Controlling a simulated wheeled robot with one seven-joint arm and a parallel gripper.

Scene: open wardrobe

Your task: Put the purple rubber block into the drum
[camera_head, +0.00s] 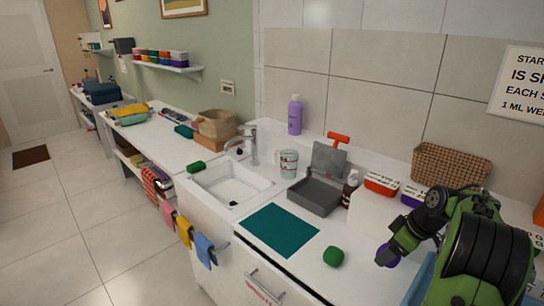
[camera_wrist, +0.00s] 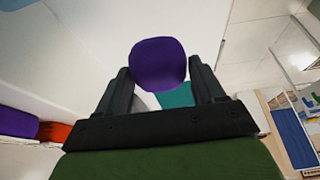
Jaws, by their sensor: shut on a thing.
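The purple rubber block (camera_wrist: 158,64) is rounded and sits between the two fingertips of my gripper (camera_wrist: 160,82) in the wrist view. The fingers are shut on its sides. In the head view, my gripper (camera_head: 386,254) is at the lower right over the white counter, and part of the purple block (camera_head: 391,260) shows beside the dark fingers. The rest of the block is hidden by my gripper. I cannot clearly make out a drum in either view.
A green block (camera_head: 333,257) lies on the counter left of my gripper, near a teal mat (camera_head: 279,230). Behind are a grey box with a raised lid (camera_head: 315,196), a dark bottle (camera_head: 350,187) and a wicker basket (camera_head: 451,166). A sink (camera_head: 231,187) lies farther left.

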